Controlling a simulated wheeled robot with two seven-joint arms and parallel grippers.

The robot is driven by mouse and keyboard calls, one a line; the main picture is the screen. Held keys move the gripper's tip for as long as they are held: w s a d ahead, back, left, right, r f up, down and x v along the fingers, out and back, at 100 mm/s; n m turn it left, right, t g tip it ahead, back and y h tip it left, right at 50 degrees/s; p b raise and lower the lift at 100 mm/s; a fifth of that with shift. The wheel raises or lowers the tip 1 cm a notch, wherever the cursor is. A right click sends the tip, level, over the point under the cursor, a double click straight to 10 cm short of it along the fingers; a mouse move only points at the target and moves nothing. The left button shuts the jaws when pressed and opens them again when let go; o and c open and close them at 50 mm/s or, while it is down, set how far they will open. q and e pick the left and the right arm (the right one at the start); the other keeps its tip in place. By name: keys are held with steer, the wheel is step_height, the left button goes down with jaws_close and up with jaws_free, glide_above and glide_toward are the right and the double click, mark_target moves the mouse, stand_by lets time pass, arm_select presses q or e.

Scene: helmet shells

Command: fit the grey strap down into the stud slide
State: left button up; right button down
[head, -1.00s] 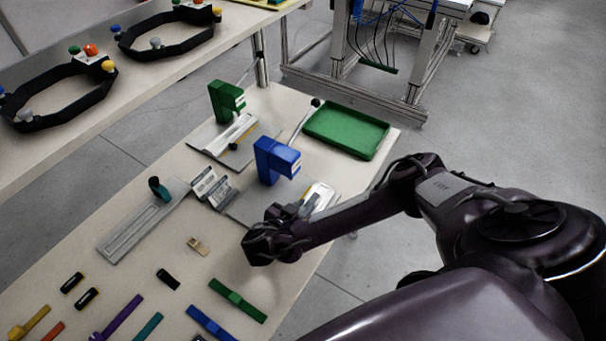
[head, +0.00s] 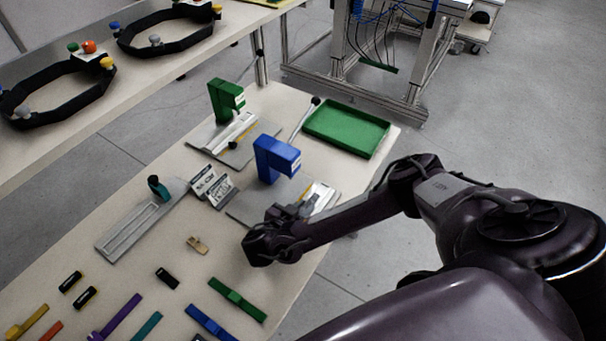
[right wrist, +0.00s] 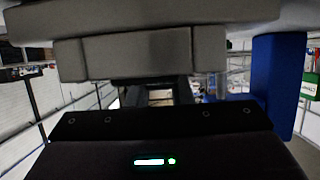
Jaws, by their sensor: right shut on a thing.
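My right gripper (head: 284,218) is at the front of the blue press (head: 274,158), low over its base plate. It is shut on the grey strap, which spans the top of the right wrist view (right wrist: 140,52) as a wide grey bar with a thicker middle. In the head view the strap is small and partly hidden by the gripper. A pale metal slide (head: 319,197), perhaps the stud slide, lies on the base plate just right of the gripper. I cannot tell whether the strap touches it. My left gripper is not in view.
A green press (head: 226,100) stands behind, with a green tray (head: 346,131) to its right. Small signs (head: 212,186) and a grey fixture (head: 133,228) lie left of the blue press. Several coloured straps, including a green one (head: 238,299), lie at the front.

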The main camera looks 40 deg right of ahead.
arm_select(q)
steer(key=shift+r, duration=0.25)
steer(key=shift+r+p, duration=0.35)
steer(key=shift+p, duration=0.15)
stand_by(2.2)
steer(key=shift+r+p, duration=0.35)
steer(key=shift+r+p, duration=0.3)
stand_by(2.3)
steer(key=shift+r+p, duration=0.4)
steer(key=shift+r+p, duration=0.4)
stand_by(1.3)
